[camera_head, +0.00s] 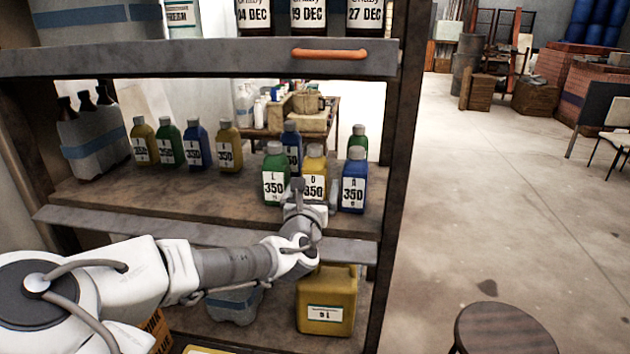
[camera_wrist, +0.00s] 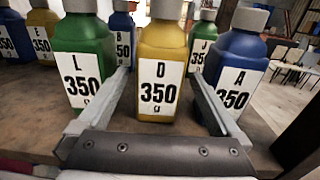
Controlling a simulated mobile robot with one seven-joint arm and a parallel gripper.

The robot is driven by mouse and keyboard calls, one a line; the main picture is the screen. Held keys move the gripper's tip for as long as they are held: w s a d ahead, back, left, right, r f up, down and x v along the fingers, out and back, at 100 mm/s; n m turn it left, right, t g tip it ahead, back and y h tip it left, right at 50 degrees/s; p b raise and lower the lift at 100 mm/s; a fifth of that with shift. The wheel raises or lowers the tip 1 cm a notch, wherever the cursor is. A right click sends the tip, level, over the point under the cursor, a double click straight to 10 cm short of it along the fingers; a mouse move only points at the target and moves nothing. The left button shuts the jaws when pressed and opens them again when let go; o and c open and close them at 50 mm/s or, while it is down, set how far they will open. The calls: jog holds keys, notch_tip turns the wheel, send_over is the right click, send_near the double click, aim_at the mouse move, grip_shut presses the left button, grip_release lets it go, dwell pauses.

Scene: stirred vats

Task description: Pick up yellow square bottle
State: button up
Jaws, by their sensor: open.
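A yellow square bottle (camera_head: 316,166) with a grey cap and a white "D 350" label stands upright on the middle shelf. In the wrist view this yellow bottle (camera_wrist: 162,45) is centred straight ahead. My gripper (camera_head: 305,200) is in front of it. In the wrist view my gripper (camera_wrist: 159,78) is open, with one finger toward each side of the bottle. The left finger is beside the green "L" bottle (camera_wrist: 88,50), and the right finger is in front of the blue "A" bottle (camera_wrist: 237,60). I cannot tell whether the fingers touch any bottle.
Blue and green bottles stand close behind. More bottles, including yellow ones (camera_head: 229,150), stand further left on the shelf (camera_head: 190,190). An upper shelf with an orange handle (camera_head: 330,54) is above. A yellow jerrycan (camera_head: 327,290) is below. A shelf post (camera_head: 398,150) is at the right.

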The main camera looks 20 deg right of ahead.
jog(key=shift+x, duration=1.5)
jog(key=shift+r, duration=0.15)
grip_shut()
